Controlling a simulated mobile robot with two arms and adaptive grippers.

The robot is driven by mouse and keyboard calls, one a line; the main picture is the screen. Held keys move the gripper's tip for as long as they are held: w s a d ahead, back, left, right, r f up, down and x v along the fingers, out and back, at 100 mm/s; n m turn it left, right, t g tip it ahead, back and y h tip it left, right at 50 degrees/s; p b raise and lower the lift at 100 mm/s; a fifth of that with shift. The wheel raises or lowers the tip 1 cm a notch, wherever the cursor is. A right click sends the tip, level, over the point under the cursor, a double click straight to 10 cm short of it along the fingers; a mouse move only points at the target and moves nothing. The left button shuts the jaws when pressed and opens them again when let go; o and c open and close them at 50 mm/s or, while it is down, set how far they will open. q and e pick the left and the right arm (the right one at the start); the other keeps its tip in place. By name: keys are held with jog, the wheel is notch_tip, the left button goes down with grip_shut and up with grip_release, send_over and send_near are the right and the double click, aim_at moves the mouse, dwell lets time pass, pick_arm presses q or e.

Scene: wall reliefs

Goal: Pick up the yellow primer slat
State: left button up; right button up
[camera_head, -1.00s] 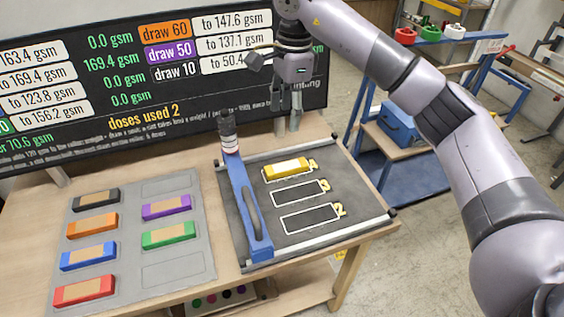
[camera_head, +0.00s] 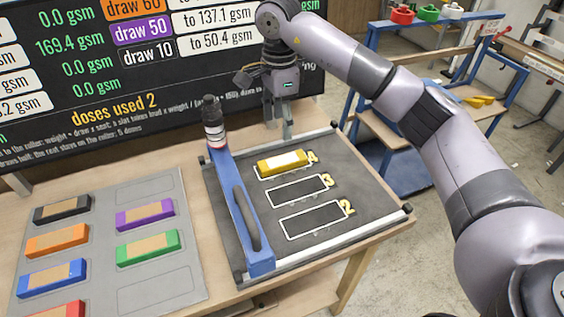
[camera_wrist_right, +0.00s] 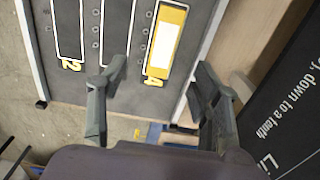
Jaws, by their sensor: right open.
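In the right wrist view the slat (camera_wrist_right: 166,42) lies ahead of and between the spread fingers. My right gripper (camera_head: 280,125) is above the board's far edge, behind the slat and apart from it. Its fingers (camera_wrist_right: 150,90) are open and empty. My left gripper is in neither view.
A blue bar (camera_head: 232,200) with a dark handle crosses the board left of the slots. A grey tray (camera_head: 95,265) holds several coloured slats. Slots 3 and 2 are empty. A black display board (camera_head: 130,75) stands behind the table.

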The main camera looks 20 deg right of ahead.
jog(key=p, duration=0.1)
send_over(279, 161)
jog(key=f, duration=0.8)
jog(key=shift+s, duration=0.4)
jog(key=f, duration=0.2)
jog(key=f+p, duration=0.1)
jog(key=f, duration=0.1)
jog(key=shift+w, duration=0.4)
jog(key=shift+f, duration=0.5)
jog(key=c, duration=1.3)
jog(key=shift+o, duration=0.2)
jog(key=shift+r, duration=0.1)
notch_tip(279, 161, up, 20)
jog(key=b, duration=0.1)
jog(key=shift+a+b, duration=0.15)
jog(key=shift+b, duration=0.15)
